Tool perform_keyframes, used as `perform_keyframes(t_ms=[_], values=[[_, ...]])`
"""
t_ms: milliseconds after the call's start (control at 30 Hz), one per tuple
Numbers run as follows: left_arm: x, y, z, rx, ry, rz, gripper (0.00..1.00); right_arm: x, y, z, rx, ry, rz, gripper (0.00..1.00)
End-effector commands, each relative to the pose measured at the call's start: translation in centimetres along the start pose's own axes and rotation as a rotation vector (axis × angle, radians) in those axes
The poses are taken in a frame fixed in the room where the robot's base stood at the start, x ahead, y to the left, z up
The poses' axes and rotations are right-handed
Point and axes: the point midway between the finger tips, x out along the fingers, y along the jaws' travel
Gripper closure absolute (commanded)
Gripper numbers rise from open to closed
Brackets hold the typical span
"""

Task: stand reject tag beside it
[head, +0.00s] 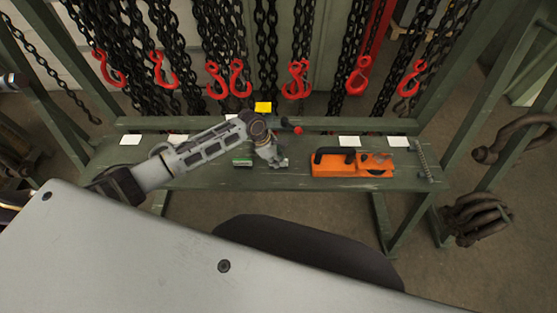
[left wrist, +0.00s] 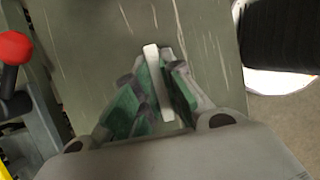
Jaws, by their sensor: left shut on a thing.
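My left gripper (head: 268,160) is low over the green bench, left of its middle. In the left wrist view its green-padded fingers (left wrist: 155,95) are shut around a thin pale piece (left wrist: 160,85). That piece shows edge-on as a narrow strip, so no face or writing can be read. I cannot tell whether its end touches the bench. A small green-and-white piece (head: 243,160) shows just left of the gripper; I cannot tell what it is. My right gripper is not in view.
The green bench (head: 215,178) bears an orange tool with a black handle (head: 355,165) to the right and several white cards (head: 349,141). A red-knobbed lever (head: 298,130) stands behind the gripper, also in the wrist view (left wrist: 12,47). Chains with red hooks (head: 300,75) hang behind.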

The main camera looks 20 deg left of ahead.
Motion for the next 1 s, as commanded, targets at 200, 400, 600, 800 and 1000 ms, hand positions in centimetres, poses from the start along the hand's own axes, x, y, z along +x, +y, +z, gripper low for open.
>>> perform_keyframes(t_ms=[200, 400, 600, 800, 1000], values=[[0.0, 0.0, 0.0, 0.000, 0.000, 0.000, 0.68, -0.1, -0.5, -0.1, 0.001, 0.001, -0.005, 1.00], [0.0, 0.0, 0.0, 0.000, 0.000, 0.000, 0.68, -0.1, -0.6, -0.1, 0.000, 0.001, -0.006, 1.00], [0.0, 0.0, 0.0, 0.000, 0.000, 0.000, 0.68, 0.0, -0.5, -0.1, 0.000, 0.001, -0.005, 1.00], [-1.0, 0.0, 0.1, 0.000, 0.000, 0.001, 0.68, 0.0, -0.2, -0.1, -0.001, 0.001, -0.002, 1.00], [-3.4, 0.0, 0.1, 0.000, -0.001, 0.001, 0.68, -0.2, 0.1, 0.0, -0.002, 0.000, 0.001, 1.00]])
